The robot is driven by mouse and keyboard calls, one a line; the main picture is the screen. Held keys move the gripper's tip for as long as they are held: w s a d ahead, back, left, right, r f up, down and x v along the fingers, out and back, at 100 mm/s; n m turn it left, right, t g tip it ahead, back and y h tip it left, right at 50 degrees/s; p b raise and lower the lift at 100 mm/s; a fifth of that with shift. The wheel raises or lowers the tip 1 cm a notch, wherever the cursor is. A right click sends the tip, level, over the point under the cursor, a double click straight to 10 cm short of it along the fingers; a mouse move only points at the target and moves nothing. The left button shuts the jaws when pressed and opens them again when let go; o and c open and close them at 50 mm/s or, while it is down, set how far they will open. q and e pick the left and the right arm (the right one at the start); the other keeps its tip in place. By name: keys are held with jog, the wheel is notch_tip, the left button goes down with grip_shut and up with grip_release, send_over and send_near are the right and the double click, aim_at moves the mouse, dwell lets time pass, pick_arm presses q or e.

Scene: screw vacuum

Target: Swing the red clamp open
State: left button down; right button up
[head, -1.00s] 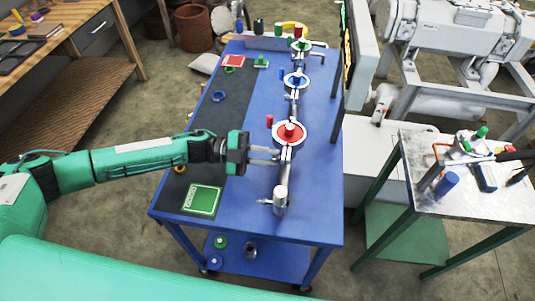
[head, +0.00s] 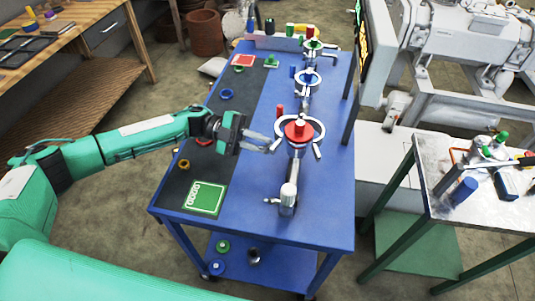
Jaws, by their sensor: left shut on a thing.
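The red clamp (head: 317,125) is a silver ring around a red-topped fitting (head: 299,130) on the pipe line of the blue table. Its near side looks spread apart, with one silver end on each side of the pipe. My left gripper (head: 272,142) comes in from the left and is shut on the clamp's left end. The gripper's fingertips partly hide the held part. An upright red piece (head: 279,111) stands at the clamp's back left. My right gripper is out of view.
The blue table (head: 325,208) carries a dark mat with a green tray (head: 205,198) and several coloured rings. Farther along the pipe are a blue fitting (head: 308,77) and a green one (head: 313,44). A monitor (head: 369,50) stands at the right edge.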

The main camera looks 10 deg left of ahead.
pick_arm(q)
jog(key=shift+w+a+r, duration=0.25)
jog(key=shift+w, duration=0.15)
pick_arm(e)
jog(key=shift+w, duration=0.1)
pick_arm(q)
jog(key=c, duration=1.7)
grip_release()
jog(key=shift+o, duration=0.5)
jog(key=shift+w+d+f, duration=0.1)
jog(key=shift+w, duration=0.05)
